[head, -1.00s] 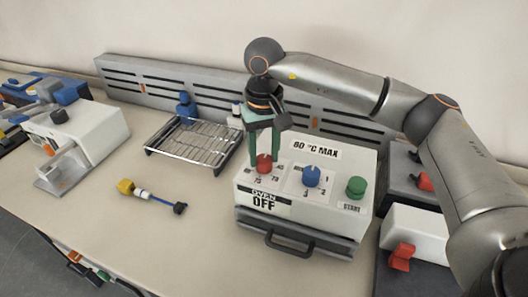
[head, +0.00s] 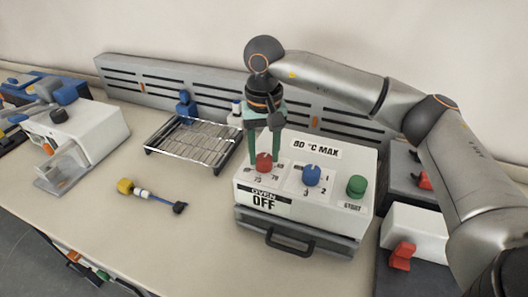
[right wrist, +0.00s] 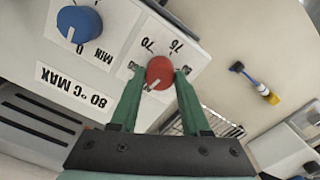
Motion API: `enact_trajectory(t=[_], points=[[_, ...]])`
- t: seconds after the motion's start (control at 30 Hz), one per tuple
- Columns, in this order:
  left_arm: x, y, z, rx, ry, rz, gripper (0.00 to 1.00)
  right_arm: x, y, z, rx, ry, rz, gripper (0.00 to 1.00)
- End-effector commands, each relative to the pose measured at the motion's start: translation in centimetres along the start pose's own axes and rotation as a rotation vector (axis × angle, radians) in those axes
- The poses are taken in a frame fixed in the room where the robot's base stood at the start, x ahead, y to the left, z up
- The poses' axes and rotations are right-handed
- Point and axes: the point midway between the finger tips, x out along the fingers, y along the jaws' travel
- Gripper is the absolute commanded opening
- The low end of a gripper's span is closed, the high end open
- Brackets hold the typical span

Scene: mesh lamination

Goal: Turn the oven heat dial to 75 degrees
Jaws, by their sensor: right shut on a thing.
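The white oven unit (head: 330,205) has a red heat dial (head: 264,162) at its left, with scale labels around it. In the right wrist view the red dial (right wrist: 160,72) has a white mark on its lower-left side, while the 75 and 70 labels are above it. My right gripper (head: 264,156) comes down from above, its two green fingers shut on the dial from opposite sides. The label on the oven front reads OVEN OFF. My left gripper is not in view.
A blue dial (head: 312,175) and green start button (head: 356,187) sit right of the red dial. A wire rack (head: 190,146) stands left of the oven. A yellow-and-blue tool (head: 150,195) lies on the table. A slotted grey panel (head: 135,82) runs behind.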

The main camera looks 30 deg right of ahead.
Motion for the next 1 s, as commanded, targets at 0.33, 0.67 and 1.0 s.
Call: enact_trajectory(t=[0.33,0.67,1.0], points=[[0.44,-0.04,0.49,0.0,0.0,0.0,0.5,-0.03,0.01,-0.06,0.318,0.002,-0.001,0.0],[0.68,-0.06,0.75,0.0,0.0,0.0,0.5,-0.07,0.0,-0.06,0.631,0.001,-0.002,0.0],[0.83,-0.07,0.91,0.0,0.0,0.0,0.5,-0.11,0.02,-0.07,0.955,0.002,-0.002,0.0]])
